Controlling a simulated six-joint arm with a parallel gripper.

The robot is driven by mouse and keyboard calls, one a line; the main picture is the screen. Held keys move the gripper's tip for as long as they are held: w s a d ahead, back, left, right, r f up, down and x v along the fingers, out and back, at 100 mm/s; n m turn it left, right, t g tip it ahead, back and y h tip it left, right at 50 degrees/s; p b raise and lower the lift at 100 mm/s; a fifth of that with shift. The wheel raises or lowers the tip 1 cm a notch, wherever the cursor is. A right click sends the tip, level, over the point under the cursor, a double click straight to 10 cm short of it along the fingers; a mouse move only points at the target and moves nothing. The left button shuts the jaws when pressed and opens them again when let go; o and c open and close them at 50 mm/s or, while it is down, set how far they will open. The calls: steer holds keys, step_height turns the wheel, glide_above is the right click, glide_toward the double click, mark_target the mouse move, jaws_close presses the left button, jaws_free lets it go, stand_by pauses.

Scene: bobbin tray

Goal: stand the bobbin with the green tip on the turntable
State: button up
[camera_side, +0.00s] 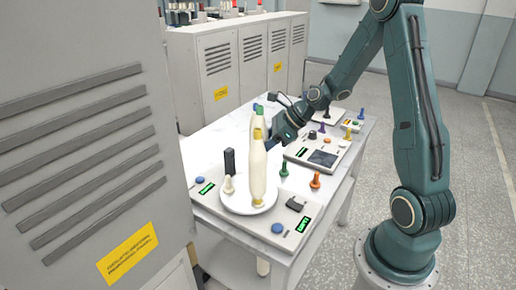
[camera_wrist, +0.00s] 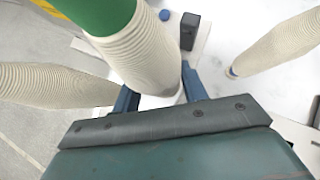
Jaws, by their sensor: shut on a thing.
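The bobbin with the green tip shows in the wrist view (camera_wrist: 150,55), its green end (camera_wrist: 98,12) toward the camera and its cream winding running down between the fingers. My gripper (camera_wrist: 160,95) is shut on it. In the side view its green tip (camera_side: 258,109) shows above a cream bobbin with a yellow tip (camera_side: 257,165), which hides most of it. My gripper in the side view (camera_side: 275,139) is partly hidden behind that bobbin. The white turntable (camera_side: 240,206) is a round disc on the near panel. The yellow-tipped bobbin appears upright over it; contact is unclear.
Green (camera_side: 283,168) and orange (camera_side: 315,181) knobs stand at right. In the wrist view, other bobbins lie left (camera_wrist: 50,85) and right (camera_wrist: 280,47) of my gripper.

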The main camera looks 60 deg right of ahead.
steer(key=shift+f, duration=0.55)
stand_by(0.4)
steer(key=o, duration=1.1)
steer(key=shift+r, duration=0.1)
steer(key=v, duration=1.3)
steer(key=shift+s+d+r, duration=0.2)
steer(key=shift+r, duration=0.05)
steer(key=shift+a, duration=0.1)
